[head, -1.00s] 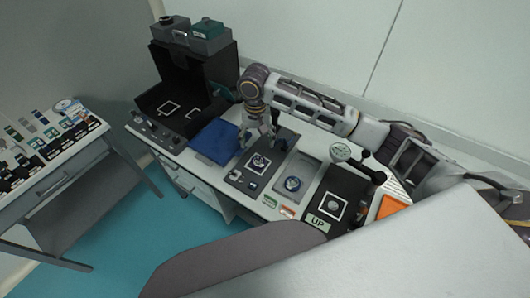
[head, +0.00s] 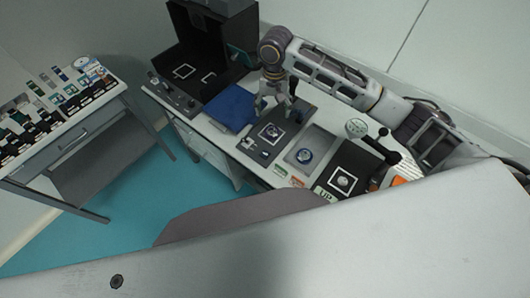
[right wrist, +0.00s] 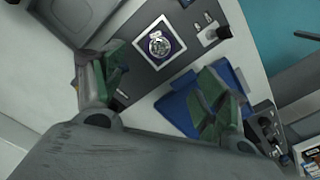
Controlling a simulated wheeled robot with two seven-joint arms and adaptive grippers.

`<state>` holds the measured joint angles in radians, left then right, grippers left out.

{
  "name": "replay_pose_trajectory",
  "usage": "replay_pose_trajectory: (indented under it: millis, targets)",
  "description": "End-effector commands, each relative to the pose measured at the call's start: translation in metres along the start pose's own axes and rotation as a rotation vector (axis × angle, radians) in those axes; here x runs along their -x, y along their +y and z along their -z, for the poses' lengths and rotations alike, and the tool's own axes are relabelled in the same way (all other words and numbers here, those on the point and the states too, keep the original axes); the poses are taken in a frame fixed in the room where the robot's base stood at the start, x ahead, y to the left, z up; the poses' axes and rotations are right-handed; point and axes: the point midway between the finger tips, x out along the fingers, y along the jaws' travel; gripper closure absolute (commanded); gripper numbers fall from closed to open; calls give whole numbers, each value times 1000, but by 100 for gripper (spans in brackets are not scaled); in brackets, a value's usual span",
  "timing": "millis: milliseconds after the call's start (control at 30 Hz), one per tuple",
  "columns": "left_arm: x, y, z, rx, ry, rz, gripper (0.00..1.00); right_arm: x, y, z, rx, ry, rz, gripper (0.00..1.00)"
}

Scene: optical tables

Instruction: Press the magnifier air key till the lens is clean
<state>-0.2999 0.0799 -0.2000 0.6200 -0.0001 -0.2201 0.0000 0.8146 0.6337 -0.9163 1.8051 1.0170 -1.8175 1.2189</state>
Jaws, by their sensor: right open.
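A dark board (head: 279,130) on the white table carries a white square frame with a round lens-like piece (head: 270,131) in it. Small pale keys and a dark knob (right wrist: 215,35) sit at one end of that board; I cannot tell which is the air key. My right gripper (head: 275,106) is open and empty over the back of the board, beside the blue mat. Its spread green-lined fingers (right wrist: 165,82) show in the right wrist view. My left gripper is not in view.
A blue mat (head: 231,107) lies left of the board. A grey tray (head: 317,142) with a round piece and a dark board marked UP (head: 338,183) stand right. A pale disc on a black stand (head: 356,128) is behind. A black open box (head: 209,45) stands at the left.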

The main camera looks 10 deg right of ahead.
Motion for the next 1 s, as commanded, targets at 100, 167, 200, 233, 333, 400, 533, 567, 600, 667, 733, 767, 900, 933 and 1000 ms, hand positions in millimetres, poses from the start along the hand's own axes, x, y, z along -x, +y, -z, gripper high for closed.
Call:
replay_pose_trajectory:
  millis: [100, 167, 200, 233, 333, 400, 533, 567, 600, 667, 733, 767, 900, 933, 1000]
  targets:
    - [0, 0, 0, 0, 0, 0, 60, 0, 0, 0, 0, 0, 0, 39]
    - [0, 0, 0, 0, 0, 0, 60, 0, 0, 0, 0, 0, 0, 47]
    - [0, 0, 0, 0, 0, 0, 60, 0, 0, 0, 0, 0, 0, 52]
    - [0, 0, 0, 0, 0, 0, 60, 0, 0, 0, 0, 0, 0, 56]
    - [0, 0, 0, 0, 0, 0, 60, 0, 0, 0, 0, 0, 0, 69]
    - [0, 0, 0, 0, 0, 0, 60, 0, 0, 0, 0, 0, 0, 78]
    - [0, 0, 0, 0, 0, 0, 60, 0, 0, 0, 0, 0, 0, 95]
    - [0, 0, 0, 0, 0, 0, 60, 0, 0, 0, 0, 0, 0, 99]
    - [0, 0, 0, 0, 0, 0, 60, 0, 0, 0, 0, 0, 0, 100]
    - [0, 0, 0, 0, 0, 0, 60, 0, 0, 0, 0, 0, 0, 100]
    - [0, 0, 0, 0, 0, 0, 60, 0, 0, 0, 0, 0, 0, 100]
    - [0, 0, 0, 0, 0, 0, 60, 0, 0, 0, 0, 0, 0, 100]
    - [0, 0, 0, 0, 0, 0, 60, 0, 0, 0, 0, 0, 0, 100]
    - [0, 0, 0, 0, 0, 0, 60, 0, 0, 0, 0, 0, 0, 100]
    - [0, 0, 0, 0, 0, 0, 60, 0, 0, 0, 0, 0, 0, 100]
